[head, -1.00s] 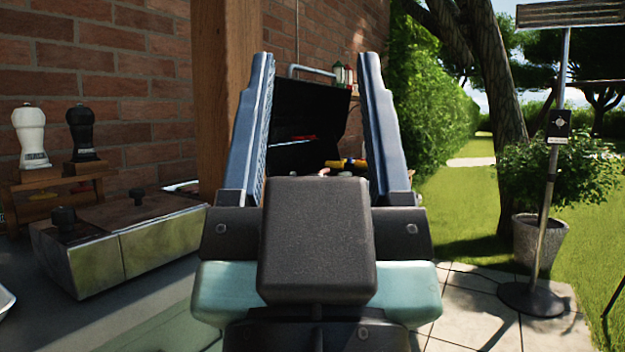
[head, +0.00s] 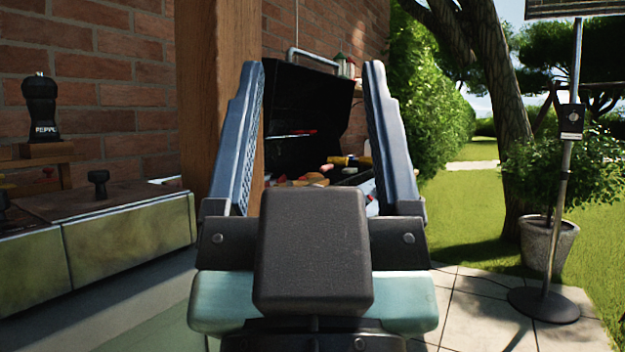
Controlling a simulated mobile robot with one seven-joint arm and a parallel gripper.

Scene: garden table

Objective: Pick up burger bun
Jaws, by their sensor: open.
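My gripper (head: 312,70) is open and empty, pointing away from me in the middle of the head view. Its two blue-grey fingers stand wide apart. No burger bun can be made out with certainty. Between the fingers, farther off, an open black grill (head: 295,105) shows several small food-like items. A small tan-brown item (head: 313,178) among them could be a bun, but it is too small to tell. My gripper's body hides the lower part of the grill area.
A wooden post (head: 213,85) stands just left of the grill. Paving and grass lie open between.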

